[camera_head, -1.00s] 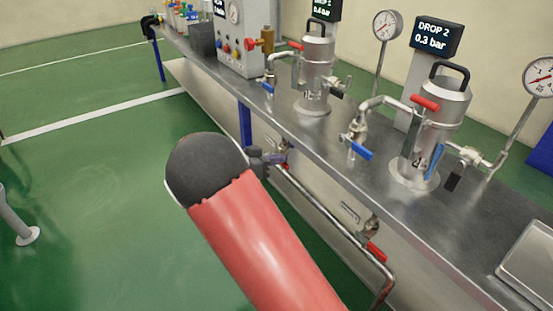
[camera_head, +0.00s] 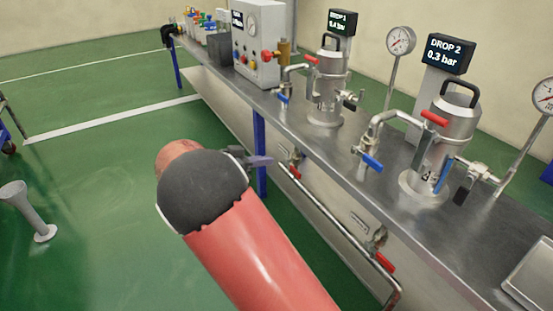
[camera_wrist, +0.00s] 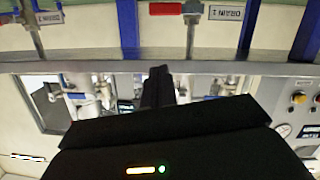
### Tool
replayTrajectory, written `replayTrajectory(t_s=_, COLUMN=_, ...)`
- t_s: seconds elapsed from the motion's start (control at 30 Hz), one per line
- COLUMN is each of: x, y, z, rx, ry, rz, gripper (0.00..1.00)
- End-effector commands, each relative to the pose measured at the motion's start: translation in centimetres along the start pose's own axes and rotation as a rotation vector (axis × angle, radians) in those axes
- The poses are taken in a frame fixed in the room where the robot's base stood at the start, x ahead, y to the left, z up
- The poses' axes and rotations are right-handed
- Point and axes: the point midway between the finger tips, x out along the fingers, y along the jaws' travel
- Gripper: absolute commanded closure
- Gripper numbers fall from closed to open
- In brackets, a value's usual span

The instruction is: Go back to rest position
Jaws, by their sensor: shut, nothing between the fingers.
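My red arm with a dark joint cap reaches up across the middle of the head view. My gripper (camera_head: 262,160) shows only in part behind the cap, in front of the bench's front edge and clear of the floor. In the wrist view my gripper (camera_wrist: 158,72) points at the bench edge, its dark fingers together and nothing seen between them. The wrist picture appears upside down. Most of the gripper is hidden by my arm in the head view.
The steel bench (camera_head: 370,185) runs along the right with two metal vessels (camera_head: 327,85) (camera_head: 447,140), gauges and valves. A control box (camera_head: 262,45) stands farther back. Pipes with red handles (camera_head: 385,262) run below the front edge. The green floor (camera_head: 90,150) at left is mostly open, with a grey stand (camera_head: 22,208).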

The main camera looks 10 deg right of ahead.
Motion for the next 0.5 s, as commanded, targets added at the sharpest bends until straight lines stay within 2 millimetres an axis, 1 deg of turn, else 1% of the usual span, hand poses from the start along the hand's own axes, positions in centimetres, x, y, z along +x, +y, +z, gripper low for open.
replayTrajectory(t_s=0.03, x=-0.44, y=0.01, z=-0.03, rx=0.000, ry=0.001, rz=-0.001, gripper=1.00)
replayTrajectory(t_s=0.13, x=-0.86, y=0.07, z=0.00, rx=0.000, ry=0.000, rz=0.001, gripper=1.00)
replayTrajectory(t_s=0.5, x=-0.94, y=0.07, z=0.05, rx=-0.001, ry=0.000, rz=0.001, gripper=1.00)
